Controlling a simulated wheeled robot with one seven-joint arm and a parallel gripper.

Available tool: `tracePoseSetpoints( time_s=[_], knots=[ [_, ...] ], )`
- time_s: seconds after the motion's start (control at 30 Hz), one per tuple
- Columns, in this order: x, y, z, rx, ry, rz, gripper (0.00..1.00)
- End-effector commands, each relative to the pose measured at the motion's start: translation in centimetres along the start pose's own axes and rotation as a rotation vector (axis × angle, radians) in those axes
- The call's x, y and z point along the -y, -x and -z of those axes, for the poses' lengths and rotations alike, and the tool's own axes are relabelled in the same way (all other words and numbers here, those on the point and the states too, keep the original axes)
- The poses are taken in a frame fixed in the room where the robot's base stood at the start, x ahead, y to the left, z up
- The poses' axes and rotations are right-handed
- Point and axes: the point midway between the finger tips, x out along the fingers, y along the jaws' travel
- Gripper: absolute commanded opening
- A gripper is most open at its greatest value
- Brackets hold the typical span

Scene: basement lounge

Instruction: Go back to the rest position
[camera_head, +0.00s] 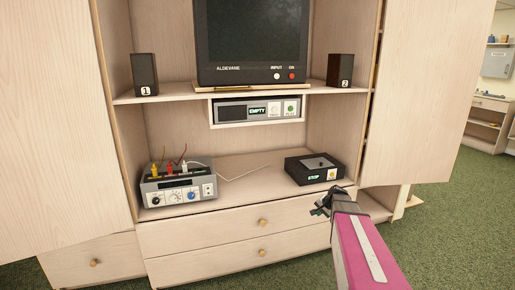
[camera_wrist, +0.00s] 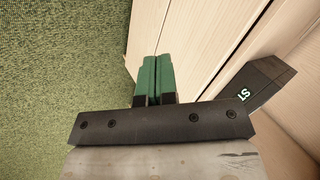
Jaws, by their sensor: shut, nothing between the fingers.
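My gripper (camera_head: 321,207) is at the end of my pink arm in the head view, in front of the right part of the cabinet. In the wrist view my gripper (camera_wrist: 156,68) shows two green fingertips pressed together with nothing between them. The black device with a "STOP" display (camera_head: 315,169) sits on the lower shelf, just behind and above my gripper. Part of this black device also shows at the right of the wrist view (camera_wrist: 262,84).
The cabinet holds a TV (camera_head: 252,40), two speakers marked 1 (camera_head: 145,74) and 2 (camera_head: 340,70), a player reading "EMPTY" (camera_head: 257,110) and a grey box with coloured plugs (camera_head: 179,186). Open doors stand left (camera_head: 55,120) and right (camera_head: 430,90). Green carpet (camera_head: 450,230) lies clear at right.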

Motion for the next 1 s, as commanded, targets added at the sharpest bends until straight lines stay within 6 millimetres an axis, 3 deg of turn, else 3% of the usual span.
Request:
tracePoseSetpoints(
  time_s=[0.03,0.2,0.3,0.4,0.6,1.0],
  knots=[
    [-0.3,0.8,-4.5,0.039,0.086,-0.046,0.00],
    [-2.1,2.7,-15.2,0.166,0.386,-0.212,0.00],
    [-3.6,4.3,-20.2,0.236,0.543,-0.300,0.00],
    [-4.8,5.7,-23.6,0.290,0.660,-0.369,0.00],
    [-5.9,7.0,-26.2,0.340,0.768,-0.435,0.00],
    [-6.0,7.0,-26.2,0.341,0.772,-0.437,0.00]
  ],
)
